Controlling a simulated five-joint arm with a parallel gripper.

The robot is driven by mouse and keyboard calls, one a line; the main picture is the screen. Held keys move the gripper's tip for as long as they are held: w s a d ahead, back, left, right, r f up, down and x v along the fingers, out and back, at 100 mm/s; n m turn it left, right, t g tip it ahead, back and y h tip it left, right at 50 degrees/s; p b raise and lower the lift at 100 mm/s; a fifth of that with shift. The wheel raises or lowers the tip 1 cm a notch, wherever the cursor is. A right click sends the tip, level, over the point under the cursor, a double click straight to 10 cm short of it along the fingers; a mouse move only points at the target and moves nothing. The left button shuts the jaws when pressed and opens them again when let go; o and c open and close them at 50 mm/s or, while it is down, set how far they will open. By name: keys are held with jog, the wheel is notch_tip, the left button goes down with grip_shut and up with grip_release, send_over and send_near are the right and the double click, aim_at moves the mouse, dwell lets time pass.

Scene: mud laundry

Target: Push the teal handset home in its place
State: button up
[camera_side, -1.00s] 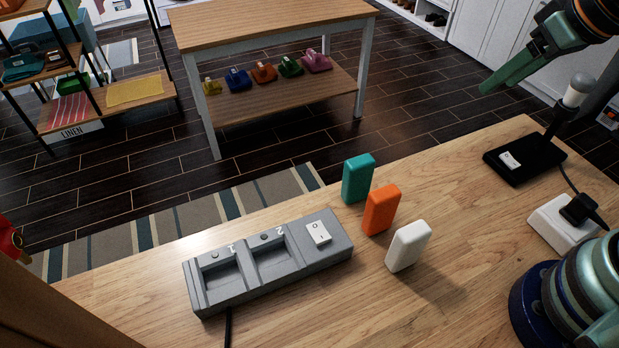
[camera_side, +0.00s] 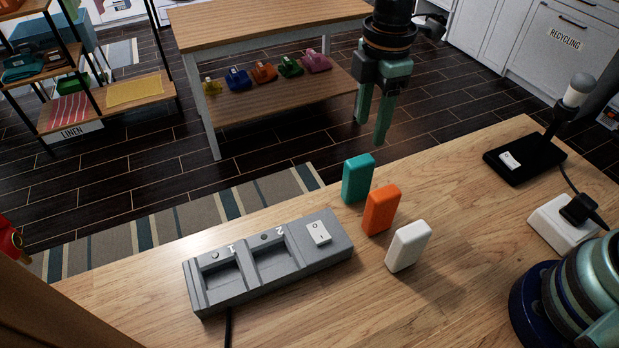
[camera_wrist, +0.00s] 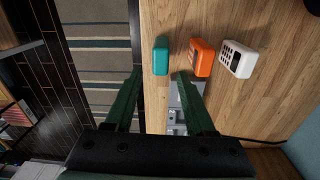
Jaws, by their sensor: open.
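The teal handset (camera_side: 357,180) stands upright on the wooden counter near its far edge. In the wrist view the teal handset (camera_wrist: 161,61) shows ahead of my fingertips, between their lines. My gripper (camera_side: 371,136) is open and empty, pointing down, above and behind the handset in the side view and apart from it. My gripper also shows in the wrist view (camera_wrist: 159,76). The grey charging base (camera_side: 268,264) lies on the counter to the left, with two empty bays marked 1 and 2 and a white switch. In the wrist view my fingers partly hide the base (camera_wrist: 176,100).
An orange handset (camera_side: 381,210) and a white handset (camera_side: 408,246) stand close by in a row with the teal one. A black lamp base (camera_side: 525,160) and a white socket block (camera_side: 562,226) are at the right. The counter front is bare.

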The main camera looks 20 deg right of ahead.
aim_at(361, 160)
jog(key=shift+a+f+n, duration=0.4)
jog(key=shift+a+f, duration=0.1)
jog(key=shift+f, duration=4)
jog(key=shift+c, duration=0.3)
grip_shut()
jog(key=shift+r, duration=0.1)
jog(key=shift+r, duration=3)
